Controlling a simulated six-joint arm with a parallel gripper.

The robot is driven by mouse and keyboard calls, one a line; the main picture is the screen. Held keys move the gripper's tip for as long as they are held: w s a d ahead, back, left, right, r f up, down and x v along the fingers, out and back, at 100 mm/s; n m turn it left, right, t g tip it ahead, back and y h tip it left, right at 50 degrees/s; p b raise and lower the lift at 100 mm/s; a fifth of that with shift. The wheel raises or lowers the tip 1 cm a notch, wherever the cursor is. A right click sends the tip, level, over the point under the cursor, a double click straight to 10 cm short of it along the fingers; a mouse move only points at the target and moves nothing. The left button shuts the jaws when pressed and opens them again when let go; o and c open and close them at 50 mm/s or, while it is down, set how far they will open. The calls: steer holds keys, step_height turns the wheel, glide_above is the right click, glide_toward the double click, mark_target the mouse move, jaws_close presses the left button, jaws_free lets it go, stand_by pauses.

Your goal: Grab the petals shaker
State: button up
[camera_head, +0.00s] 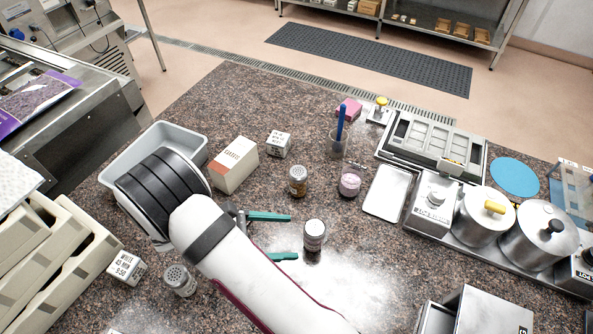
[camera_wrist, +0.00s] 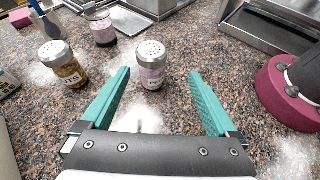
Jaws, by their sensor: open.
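The petals shaker (camera_head: 314,236) stands upright on the speckled counter. It has a perforated metal lid and pale pink contents; in the wrist view (camera_wrist: 151,68) its label is only partly legible. My gripper (camera_head: 294,236) is open and low over the counter, with its two teal fingers pointing at the shaker. In the wrist view the gripper (camera_wrist: 160,74) has the shaker lined up with the gap between its fingertips, a little left of centre. The shaker looks just beyond the tips, and neither finger appears to touch it.
A shaker with brown contents (camera_head: 298,182) stands nearby, with a jar of pink stuff (camera_head: 349,183) and a beaker holding a blue tool (camera_head: 338,146) beyond. Another shaker (camera_head: 180,280) stands left of my arm. A metal tray (camera_head: 387,192) lies to the right. The counter right of the petals shaker is clear.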

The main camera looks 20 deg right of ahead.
steer(key=shift+w+d+f+n+t+h, duration=0.15)
steer(key=shift+d+f+n, duration=0.15)
steer(key=shift+f, duration=0.25)
steer(key=shift+w+d+f+n+t+h, duration=0.15)
steer(key=shift+d+f+n, duration=0.05)
steer(key=shift+f+n, duration=0.25)
steer(key=x, duration=1)
steer(key=shift+w+d+f, duration=0.15)
steer(key=shift+d+f, duration=0.05)
steer(key=shift+f, duration=0.05)
jaws_close()
